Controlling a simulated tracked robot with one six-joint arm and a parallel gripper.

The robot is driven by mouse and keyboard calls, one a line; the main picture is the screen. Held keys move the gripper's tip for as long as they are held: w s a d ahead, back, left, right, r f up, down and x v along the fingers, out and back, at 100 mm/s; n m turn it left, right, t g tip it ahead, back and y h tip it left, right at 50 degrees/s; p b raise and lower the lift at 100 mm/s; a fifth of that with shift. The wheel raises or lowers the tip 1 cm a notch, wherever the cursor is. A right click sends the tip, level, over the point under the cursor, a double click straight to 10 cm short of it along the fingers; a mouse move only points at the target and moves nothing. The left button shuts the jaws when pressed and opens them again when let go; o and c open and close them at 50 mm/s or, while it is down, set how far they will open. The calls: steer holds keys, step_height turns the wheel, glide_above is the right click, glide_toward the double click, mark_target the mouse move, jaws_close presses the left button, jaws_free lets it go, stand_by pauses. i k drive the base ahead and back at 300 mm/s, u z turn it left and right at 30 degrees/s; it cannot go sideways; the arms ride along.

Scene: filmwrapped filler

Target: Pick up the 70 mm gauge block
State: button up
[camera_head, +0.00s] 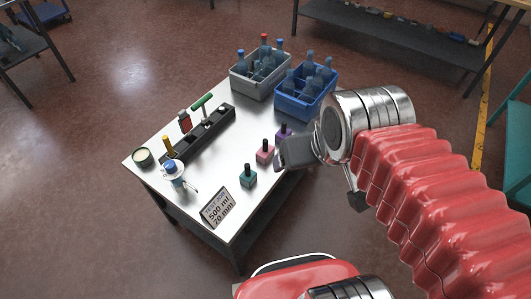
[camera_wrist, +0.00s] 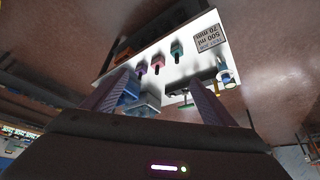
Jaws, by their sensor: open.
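Three small knobbed blocks stand on the metal table (camera_head: 205,178), and I take them to be the gauge blocks: a teal one (camera_head: 248,179), a pink one (camera_head: 265,155) and a purple one (camera_head: 282,135) partly behind my gripper. No size marking is readable on them. The wrist view also shows the teal (camera_wrist: 177,50), pink (camera_wrist: 157,60) and purple (camera_wrist: 141,69) blocks beyond my fingertips. A sign (camera_head: 216,208) reads "TEST JOB 500 ml 70 mm". My gripper (camera_head: 284,152) is open and empty, held above the table's right edge; its fingers (camera_wrist: 160,78) are spread in the wrist view.
A grey crate (camera_head: 254,88) and a blue crate (camera_head: 300,105) of bottles stand at the table's back. A blue-topped vessel (camera_head: 173,172) and round tin (camera_head: 142,157) are at left.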

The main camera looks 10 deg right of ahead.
mark_target(267, 152)
steer(key=u, duration=4.5)
steer(key=k, duration=0.85)
steer(key=u, duration=0.05)
